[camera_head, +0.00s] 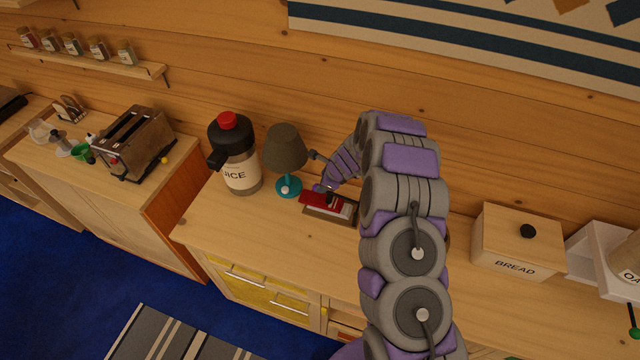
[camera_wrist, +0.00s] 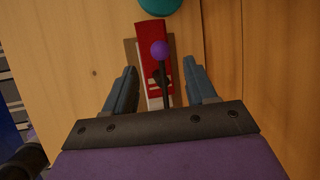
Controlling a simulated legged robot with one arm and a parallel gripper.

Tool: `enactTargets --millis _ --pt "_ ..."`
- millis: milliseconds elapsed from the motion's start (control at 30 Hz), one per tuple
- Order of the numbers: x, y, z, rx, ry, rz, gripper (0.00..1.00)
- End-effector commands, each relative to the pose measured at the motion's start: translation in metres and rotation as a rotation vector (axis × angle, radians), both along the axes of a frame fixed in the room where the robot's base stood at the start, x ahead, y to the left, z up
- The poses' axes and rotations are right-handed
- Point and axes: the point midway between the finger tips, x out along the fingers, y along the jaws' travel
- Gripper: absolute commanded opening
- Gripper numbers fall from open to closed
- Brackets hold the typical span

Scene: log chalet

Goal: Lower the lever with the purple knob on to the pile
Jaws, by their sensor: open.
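The lever (camera_wrist: 165,72) is a thin dark rod with a purple knob (camera_wrist: 159,48) at its end. It stands over a red and white pile (camera_wrist: 152,32) on a brown wooden base (camera_wrist: 131,57). In the head view the pile (camera_head: 342,207) lies on the counter, right of the lamp. My gripper (camera_wrist: 160,73) is open, one finger on each side of the lever and the pile, with nothing held. The knob shows between and just beyond the fingertips. I cannot tell the knob's exact height above the pile. In the head view my arm partly covers this spot.
A teal-footed lamp (camera_head: 286,150) stands close left of the pile, with a juice dispenser (camera_head: 236,160) beyond it. A bread box (camera_head: 516,242) stands to the right. A toaster (camera_head: 133,143) is on the left cabinet. The counter's front is clear.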

Motion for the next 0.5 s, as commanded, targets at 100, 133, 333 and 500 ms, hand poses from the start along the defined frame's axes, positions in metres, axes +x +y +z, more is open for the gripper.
enactTargets --millis 100,133,333,500 --pt "-0.006 -0.007 0.018 0.0 -0.003 -0.003 0.56" --pt "-0.008 -0.008 0.022 -0.001 -0.003 -0.002 0.56" --pt "-0.02 -0.017 0.047 -0.001 -0.001 -0.001 0.56" --pt "-0.025 -0.021 0.063 -0.001 -0.004 -0.002 0.56"
